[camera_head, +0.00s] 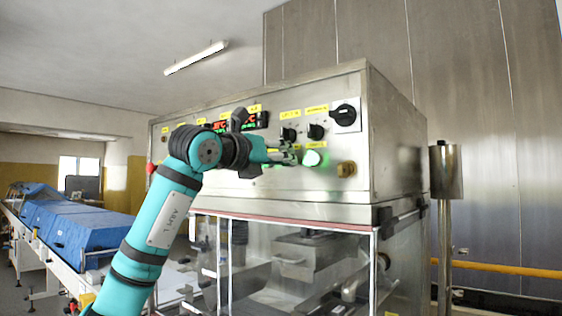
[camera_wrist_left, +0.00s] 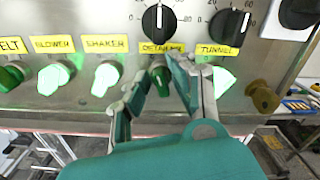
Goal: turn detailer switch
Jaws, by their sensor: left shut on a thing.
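The detailer switch (camera_wrist_left: 160,82) is a dark green knob under a yellow label reading "DETAILER" in the left wrist view. It looks unlit, unlike the bright switches beside it. My left gripper (camera_wrist_left: 158,84) has its two fingers on either side of this switch and is shut on it. In the head view, my left gripper (camera_head: 290,157) reaches the front of the steel control panel (camera_head: 385,165) and hides the switch there. My right gripper is in neither view.
Lit green switches labelled blower (camera_wrist_left: 54,77), shaker (camera_wrist_left: 106,77) and tunnel (camera_wrist_left: 222,80) flank the detailer switch. Black dials (camera_wrist_left: 158,20) sit just above. A brass knob (camera_wrist_left: 262,97) sticks out at the right. Clear guard panels (camera_head: 300,262) are below the control box.

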